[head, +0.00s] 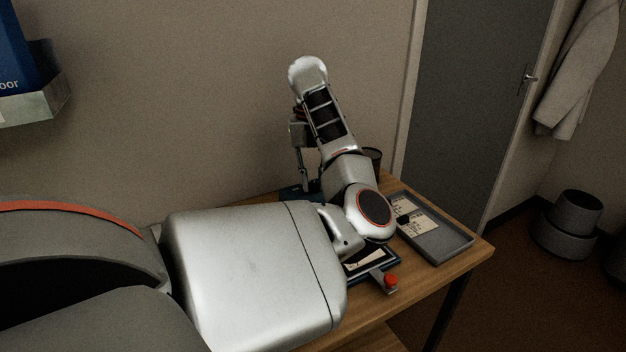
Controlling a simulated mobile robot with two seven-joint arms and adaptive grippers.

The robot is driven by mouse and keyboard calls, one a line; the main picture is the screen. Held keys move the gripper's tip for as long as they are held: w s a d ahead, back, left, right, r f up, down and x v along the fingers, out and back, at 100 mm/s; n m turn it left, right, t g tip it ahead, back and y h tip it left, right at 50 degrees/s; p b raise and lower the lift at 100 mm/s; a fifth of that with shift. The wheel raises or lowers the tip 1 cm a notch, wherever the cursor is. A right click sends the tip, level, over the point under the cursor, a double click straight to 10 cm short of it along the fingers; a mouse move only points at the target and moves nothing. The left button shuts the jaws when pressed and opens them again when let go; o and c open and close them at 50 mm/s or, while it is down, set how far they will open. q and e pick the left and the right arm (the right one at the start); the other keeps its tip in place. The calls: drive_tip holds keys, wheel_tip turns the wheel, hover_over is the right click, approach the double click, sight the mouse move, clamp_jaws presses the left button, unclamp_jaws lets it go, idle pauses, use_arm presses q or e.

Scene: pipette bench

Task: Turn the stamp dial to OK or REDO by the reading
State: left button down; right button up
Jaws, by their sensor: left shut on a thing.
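My left arm reaches in from the left and bends up over the bench. Its gripper (304,181) points down behind the wrist, at the bench's back edge, by a dark blue object (289,194). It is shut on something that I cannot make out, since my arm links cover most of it. A dark-framed panel with a pale face (361,264) lies in front of my arm, partly hidden. A metal bracket with a red knob (390,281) sits at its near edge. I cannot make out the stamp dial, its marks or any reading. My right gripper is not in view.
A grey tray (450,243) with pale labelled cards (423,221) lies on the right of the wooden bench (466,262). A dark cup (374,156) stands behind my wrist. The wall is close behind the bench. A grey door (470,90) is beyond.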

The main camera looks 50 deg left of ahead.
sight(313, 184)
use_arm(q)
drive_tip(key=n, duration=0.3)
drive_tip(key=shift+n+p, duration=0.35)
drive_tip(key=shift+n, duration=0.05)
drive_tip(key=n, duration=0.3)
drive_tip(key=shift+n, duration=0.3)
drive_tip(key=n, duration=0.4)
drive_tip(key=shift+n, duration=1.8)
drive_tip(key=c, duration=1.9)
unclamp_jaws()
drive_tip(key=shift+s+d+r, duration=0.1)
drive_tip(key=shift+r, duration=1.9)
drive_tip(key=shift+s+d+r, duration=0.1)
drive_tip(key=shift+r, duration=1.85)
